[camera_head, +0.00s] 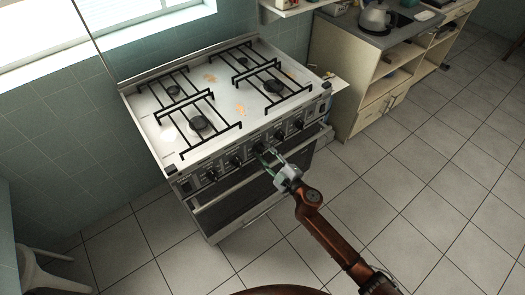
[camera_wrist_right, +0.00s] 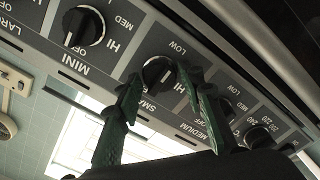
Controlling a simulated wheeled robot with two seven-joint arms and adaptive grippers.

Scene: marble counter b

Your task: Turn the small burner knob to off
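The small burner knob (camera_wrist_right: 160,72) is black and round, with a white line across its grip. It is on the stove's dark front panel, above lettering that starts "SMA"; the rest is covered. In the right wrist view, "LOW" is printed at its upper right. My right gripper (camera_wrist_right: 161,76) has its two green fingers on either side of this knob, with the tips close to its edges. I cannot tell whether they touch it. In the head view, the right gripper (camera_head: 264,155) is at the middle of the knob row. My left gripper is not in view.
The mini knob (camera_wrist_right: 85,27) is to the left, and the medium knob (camera_wrist_right: 221,107) and an oven knob (camera_wrist_right: 258,137) are to the right. The oven handle bar (camera_head: 226,190) runs below the panel. A wooden cabinet (camera_head: 345,70) stands right of the stove. The tiled floor in front is clear.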

